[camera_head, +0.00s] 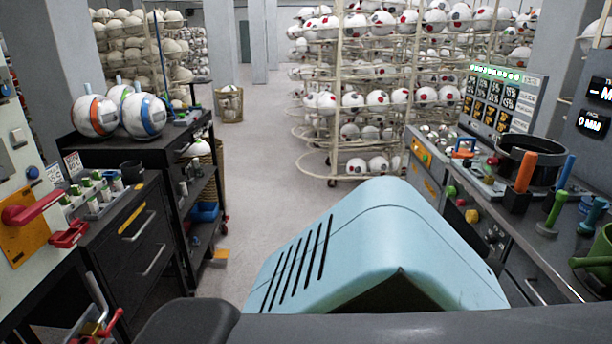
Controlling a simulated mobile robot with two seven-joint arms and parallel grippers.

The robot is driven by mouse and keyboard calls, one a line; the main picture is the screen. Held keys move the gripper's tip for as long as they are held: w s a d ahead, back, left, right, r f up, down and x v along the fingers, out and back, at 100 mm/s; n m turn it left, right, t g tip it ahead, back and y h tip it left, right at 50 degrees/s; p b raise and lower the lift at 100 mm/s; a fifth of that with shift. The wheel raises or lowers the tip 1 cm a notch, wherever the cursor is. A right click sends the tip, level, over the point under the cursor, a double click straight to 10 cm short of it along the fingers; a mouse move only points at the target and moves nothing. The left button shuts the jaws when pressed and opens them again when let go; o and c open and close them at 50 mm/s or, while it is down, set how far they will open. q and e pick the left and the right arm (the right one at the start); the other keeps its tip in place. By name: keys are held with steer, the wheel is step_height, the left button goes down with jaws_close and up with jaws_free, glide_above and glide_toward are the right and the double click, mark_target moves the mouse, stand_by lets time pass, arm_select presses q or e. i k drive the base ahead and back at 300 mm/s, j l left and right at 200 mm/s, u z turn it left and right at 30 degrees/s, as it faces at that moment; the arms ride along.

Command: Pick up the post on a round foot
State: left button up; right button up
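A green post on a round foot (554,211) stands upright on the right-hand bench (482,221). A teal post on a round foot (592,213) stands just to its right, nearer the right edge of the picture. Both look like short handles with a flat disc at the bottom. I cannot tell from the picture which of the two the task means. Neither of my grippers shows in this view.
An orange handle (525,172) in a black block and a blue handle (567,171) stand behind the posts. A black round pan (530,158) is farther back. A green can (600,258) is near the right edge. Free floor (262,200) lies between the benches.

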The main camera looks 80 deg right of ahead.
mark_target(548, 228)
steer(key=z, duration=4.4)
steer(key=i+j+z, duration=0.2)
steer(key=z, duration=0.25)
steer(key=i+j+z, duration=0.15)
steer(key=j+z, duration=0.3)
steer(key=i+j, duration=0.1)
steer(key=j, duration=0.25)
steer(key=i+j+z, duration=0.1)
steer(key=j, duration=0.25)
steer(key=i+j, duration=0.1)
steer(key=j, duration=0.25)
steer(key=i+j+z, duration=0.15)
steer(key=j, duration=0.15)
